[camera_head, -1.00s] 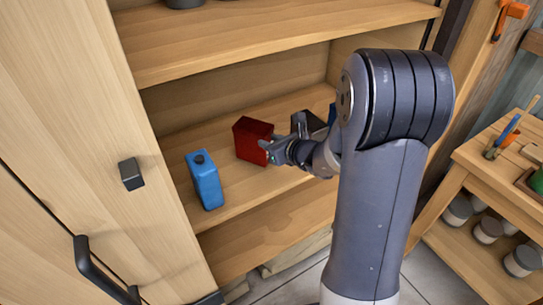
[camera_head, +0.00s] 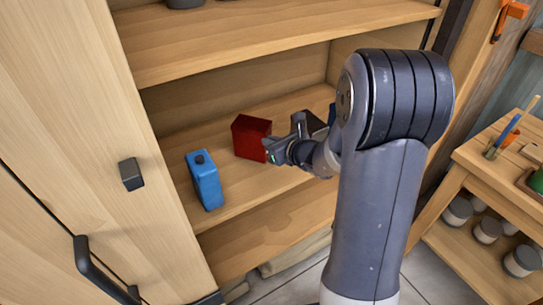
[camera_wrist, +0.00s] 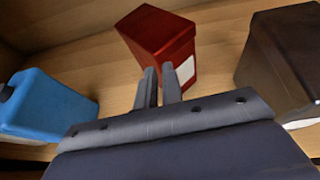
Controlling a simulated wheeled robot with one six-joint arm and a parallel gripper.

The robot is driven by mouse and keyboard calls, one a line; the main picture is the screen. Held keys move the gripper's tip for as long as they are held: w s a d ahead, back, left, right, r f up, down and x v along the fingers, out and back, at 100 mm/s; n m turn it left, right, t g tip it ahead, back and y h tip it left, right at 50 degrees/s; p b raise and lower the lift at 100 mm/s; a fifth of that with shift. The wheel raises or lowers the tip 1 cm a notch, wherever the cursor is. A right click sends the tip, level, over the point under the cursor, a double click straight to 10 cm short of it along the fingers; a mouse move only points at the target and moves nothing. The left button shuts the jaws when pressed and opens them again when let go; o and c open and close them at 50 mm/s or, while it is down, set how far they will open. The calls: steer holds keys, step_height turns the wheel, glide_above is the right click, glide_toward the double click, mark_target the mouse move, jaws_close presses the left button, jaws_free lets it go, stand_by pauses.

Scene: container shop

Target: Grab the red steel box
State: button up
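The red steel box (camera_head: 251,138) stands on the middle shelf of the cabinet. In the wrist view the red box (camera_wrist: 158,42) is just ahead of the fingertips, with a pale label on its right side. My gripper (camera_head: 273,148) is at the box's right front in the head view. In the wrist view my gripper's fingers (camera_wrist: 160,76) lie close together, with only a narrow gap between them. The box is not between them.
A blue can (camera_head: 205,181) stands left of the red box and also shows in the wrist view (camera_wrist: 48,105). A dark box (camera_wrist: 283,62) stands to the right. The upper shelf (camera_head: 270,38) is above. A workbench (camera_head: 500,165) is at far right.

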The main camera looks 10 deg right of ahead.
steer(key=o, duration=1.7)
